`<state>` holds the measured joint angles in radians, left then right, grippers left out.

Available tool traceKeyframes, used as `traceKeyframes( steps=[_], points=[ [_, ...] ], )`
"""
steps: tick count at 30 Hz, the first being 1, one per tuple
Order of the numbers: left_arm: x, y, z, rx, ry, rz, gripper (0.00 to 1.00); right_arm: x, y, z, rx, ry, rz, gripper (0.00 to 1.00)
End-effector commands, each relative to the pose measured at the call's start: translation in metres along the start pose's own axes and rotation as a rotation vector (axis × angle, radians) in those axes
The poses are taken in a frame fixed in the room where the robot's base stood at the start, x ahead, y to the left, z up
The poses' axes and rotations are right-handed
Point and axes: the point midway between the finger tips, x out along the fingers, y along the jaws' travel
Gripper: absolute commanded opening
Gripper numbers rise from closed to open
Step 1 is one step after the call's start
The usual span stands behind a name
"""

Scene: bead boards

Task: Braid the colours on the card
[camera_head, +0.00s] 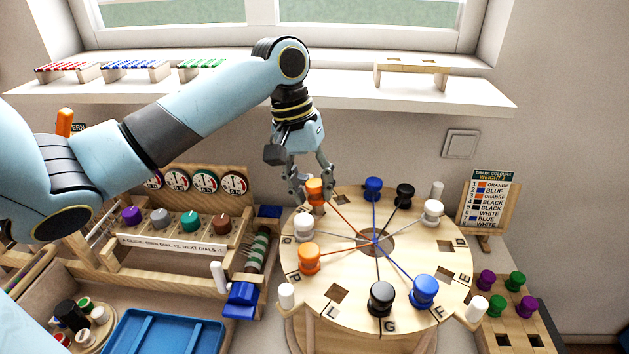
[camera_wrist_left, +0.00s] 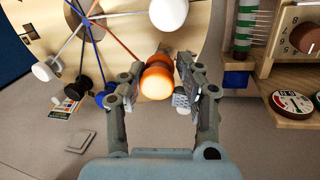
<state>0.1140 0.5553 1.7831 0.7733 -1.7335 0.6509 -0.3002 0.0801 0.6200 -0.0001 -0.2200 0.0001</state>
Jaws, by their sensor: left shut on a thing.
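A round wooden braiding disk (camera_head: 330,318) stands in the middle, with threads meeting at its centre hole. My left gripper (camera_head: 314,186) is shut on the upper left orange bobbin (camera_head: 315,196), at the disk's far left edge. In the left wrist view that orange bobbin (camera_wrist_left: 157,78) sits between the fingers of the left gripper (camera_wrist_left: 157,75). Around the rim stand a blue bobbin (camera_head: 373,187), black bobbin (camera_head: 404,195), white bobbins (camera_head: 433,212) (camera_head: 304,227), second orange bobbin (camera_head: 309,258), another black bobbin (camera_head: 381,299) and blue bobbin (camera_head: 424,291). The colour card (camera_head: 490,205) stands right.
Square slots, such as one at the front left (camera_head: 338,292), are empty. White posts (camera_head: 286,295) rise around the disk. A dial rack (camera_head: 180,245) and blue tray (camera_head: 165,335) lie left. A peg block (camera_head: 510,335) stands right. A shelf (camera_head: 330,95) runs behind.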

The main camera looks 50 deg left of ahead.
Motion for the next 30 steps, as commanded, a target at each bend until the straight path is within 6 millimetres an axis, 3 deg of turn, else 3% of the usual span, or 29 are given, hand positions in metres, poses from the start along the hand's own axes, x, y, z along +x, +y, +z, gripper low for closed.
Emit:
traceKeyframes(
  steps=[30],
  points=[
    [0.012,-0.007,0.000,-0.001,0.000,-0.001,0.00,0.001,0.001,0.000,0.000,0.000,0.001,0.40]
  ],
)
